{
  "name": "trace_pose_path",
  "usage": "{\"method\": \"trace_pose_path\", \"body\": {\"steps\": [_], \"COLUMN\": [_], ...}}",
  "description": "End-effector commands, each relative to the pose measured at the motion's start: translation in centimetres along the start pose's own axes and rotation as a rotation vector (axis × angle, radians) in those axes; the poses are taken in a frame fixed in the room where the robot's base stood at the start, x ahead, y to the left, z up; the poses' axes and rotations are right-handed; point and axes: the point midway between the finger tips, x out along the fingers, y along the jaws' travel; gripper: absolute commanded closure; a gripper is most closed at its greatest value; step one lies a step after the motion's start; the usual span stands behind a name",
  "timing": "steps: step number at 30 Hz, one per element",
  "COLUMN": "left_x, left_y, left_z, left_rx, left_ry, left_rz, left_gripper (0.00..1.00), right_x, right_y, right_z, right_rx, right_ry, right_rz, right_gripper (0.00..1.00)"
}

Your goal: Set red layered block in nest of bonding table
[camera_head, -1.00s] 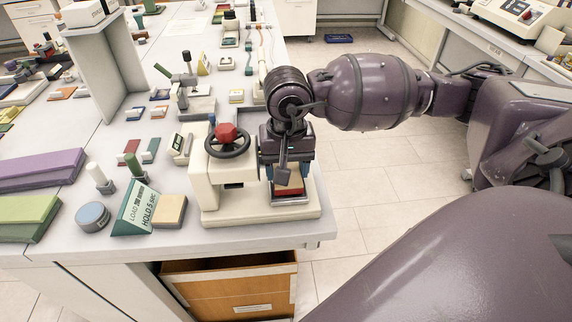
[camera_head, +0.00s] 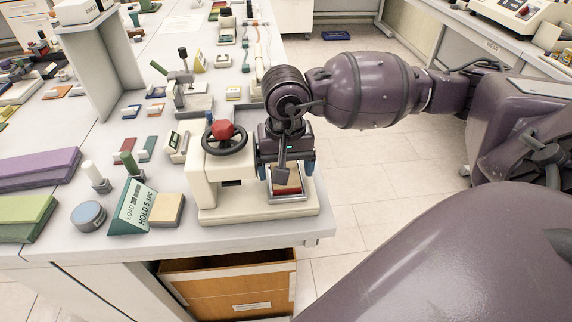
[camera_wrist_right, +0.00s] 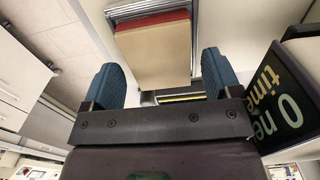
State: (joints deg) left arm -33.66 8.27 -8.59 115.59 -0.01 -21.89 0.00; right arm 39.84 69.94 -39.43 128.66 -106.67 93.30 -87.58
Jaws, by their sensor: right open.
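The red layered block (camera_head: 286,181), with a tan top layer and a red layer below, sits in the metal-rimmed nest (camera_head: 289,198) of the cream bonding table (camera_head: 258,213). In the right wrist view the block (camera_wrist_right: 155,52) shows its tan face, with a red edge against the ribbed nest rim (camera_wrist_right: 150,8). My right gripper (camera_head: 286,166) is above the block, apart from it. My left gripper is not in view.
A black handwheel with a red hub (camera_head: 223,131) stands just left of my right gripper. A green "HOLD 5 SEC" sign (camera_head: 132,208) and a tan block (camera_head: 167,209) are further left. The table's front right edge is close to the bonding table.

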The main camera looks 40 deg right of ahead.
Motion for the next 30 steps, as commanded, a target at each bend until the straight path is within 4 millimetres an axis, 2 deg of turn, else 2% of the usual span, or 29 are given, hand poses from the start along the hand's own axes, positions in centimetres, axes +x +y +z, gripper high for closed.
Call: {"method": "trace_pose_path", "body": {"steps": [6,9,12,15,24,30], "left_x": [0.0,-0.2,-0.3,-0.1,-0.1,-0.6], "left_y": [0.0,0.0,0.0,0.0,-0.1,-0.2], "left_z": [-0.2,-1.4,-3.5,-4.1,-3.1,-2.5], "left_rx": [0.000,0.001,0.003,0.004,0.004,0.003], "left_ry": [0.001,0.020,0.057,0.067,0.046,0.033], "left_rz": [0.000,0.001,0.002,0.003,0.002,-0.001], "left_gripper": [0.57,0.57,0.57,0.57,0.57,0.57], "right_x": [0.0,0.0,-2.5,-4.6,-9.5,-10.7], "right_y": [-0.1,-0.1,-0.1,-0.1,0.0,0.1], "right_z": [0.0,0.0,-0.1,-0.1,0.0,0.0], "right_rx": [-0.001,-0.001,-0.002,-0.001,-0.001,0.000], "right_ry": [0.000,0.000,0.006,0.006,0.005,0.001], "right_rz": [-0.004,-0.004,-0.006,-0.007,-0.006,-0.002], "right_gripper": [0.11,0.11,0.11,0.11,0.11,0.11]}}
